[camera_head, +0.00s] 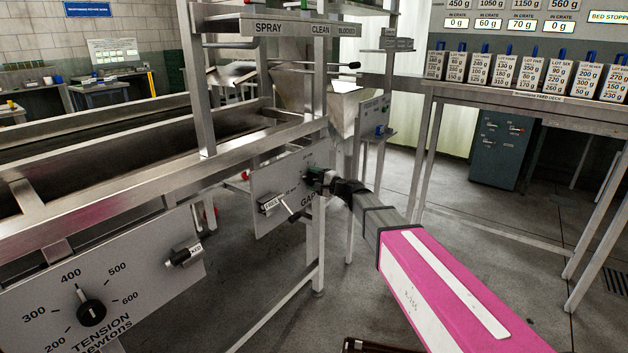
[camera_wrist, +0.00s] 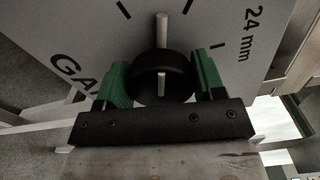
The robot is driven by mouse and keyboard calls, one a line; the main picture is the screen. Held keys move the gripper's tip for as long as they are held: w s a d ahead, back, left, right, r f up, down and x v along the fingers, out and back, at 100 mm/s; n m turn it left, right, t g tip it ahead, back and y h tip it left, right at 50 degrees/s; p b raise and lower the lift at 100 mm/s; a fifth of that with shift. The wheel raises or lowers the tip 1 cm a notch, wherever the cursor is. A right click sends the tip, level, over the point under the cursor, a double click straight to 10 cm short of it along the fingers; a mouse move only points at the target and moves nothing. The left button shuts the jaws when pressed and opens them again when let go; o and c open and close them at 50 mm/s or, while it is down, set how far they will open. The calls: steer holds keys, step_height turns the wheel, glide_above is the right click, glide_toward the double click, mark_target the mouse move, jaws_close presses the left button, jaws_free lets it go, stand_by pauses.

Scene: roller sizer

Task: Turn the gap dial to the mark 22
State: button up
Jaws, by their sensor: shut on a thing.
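The gap dial (camera_wrist: 161,72) is a black round knob with a pale pointer line, on a light grey panel (camera_wrist: 75,25) lettered "GAP" and "24 mm". My gripper (camera_wrist: 160,85) has its green fingers on both sides of the knob and is shut on it. In the wrist view the pointer line aims straight up the picture. The mark 22 cannot be read in either view; only "24 mm" shows, at the upper right. In the head view my gripper (camera_head: 318,178) reaches the gap panel (camera_head: 265,185) and hides the dial and most of its scale.
A lever marked "FREE" (camera_head: 290,209) sticks out of the gap panel, left of my gripper. A tension panel (camera_head: 150,265) with a black knob (camera_head: 91,313) is nearer at the left. A steel frame post (camera_head: 319,240) stands close by my gripper. Open floor (camera_head: 440,200) lies to the right.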

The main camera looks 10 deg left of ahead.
steer(key=n, duration=0.5)
steer(key=shift+f+n, duration=0.2)
steer(key=shift+n, duration=0.1)
stand_by(0.5)
steer(key=o, duration=0.9)
steer(key=v, duration=1.1)
